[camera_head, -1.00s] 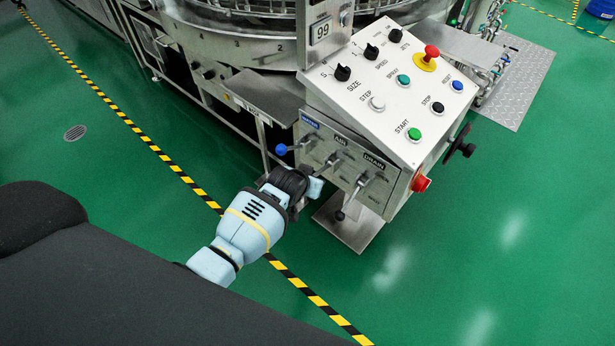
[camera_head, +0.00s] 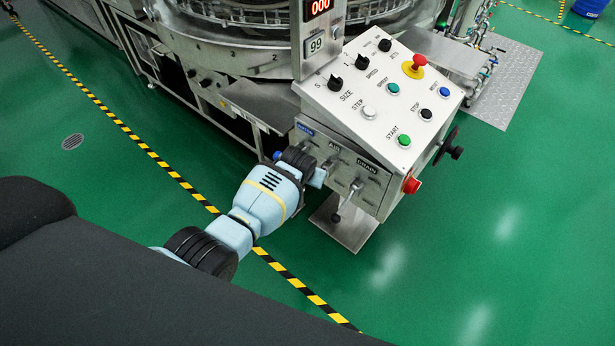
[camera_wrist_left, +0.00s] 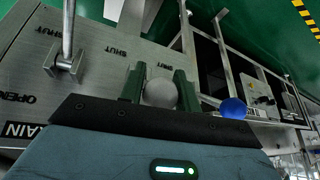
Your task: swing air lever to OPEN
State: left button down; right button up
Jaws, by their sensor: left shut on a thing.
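The valve plate (camera_head: 327,163) on the front of the control box carries levers under a blue label, AIR and DRAIN. My left gripper (camera_head: 318,176) is at the AIR lever and hides most of it in the head view. In the wrist view my left gripper (camera_wrist_left: 160,90) has its dark green fingers on both sides of the air lever's pale grey ball knob (camera_wrist_left: 160,95). SHUT lettering is printed behind the knob; the lever's exact angle is hidden. The drain lever (camera_head: 348,195) hangs to the right, and also shows in the wrist view (camera_wrist_left: 67,45). My right gripper is not in view.
The blue-knobbed lever (camera_head: 277,156) is close to the left of my gripper, its ball clear in the wrist view (camera_wrist_left: 233,108). The button panel (camera_head: 380,95) slopes above the levers. A red button (camera_head: 411,186) sits on the box's right side. Green floor in front is open.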

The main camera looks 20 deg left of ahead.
pick_arm(q)
jog(key=shift+w+r, duration=0.35)
jog(key=shift+r, duration=0.05)
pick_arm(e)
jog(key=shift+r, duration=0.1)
pick_arm(q)
jog(key=c, duration=1.3)
grip_release()
jog(key=shift+o, duration=1.2)
jog(key=shift+s, duration=0.1)
jog(key=shift+s+f, duration=0.1)
jog(key=shift+f, duration=0.1)
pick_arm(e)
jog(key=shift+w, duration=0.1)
pick_arm(q)
jog(key=p+v, duration=0.3)
jog(key=v, duration=0.3)
jog(key=shift+r, duration=0.45)
jog(key=shift+s+r, duration=0.35)
jog(key=shift+s, duration=0.1)
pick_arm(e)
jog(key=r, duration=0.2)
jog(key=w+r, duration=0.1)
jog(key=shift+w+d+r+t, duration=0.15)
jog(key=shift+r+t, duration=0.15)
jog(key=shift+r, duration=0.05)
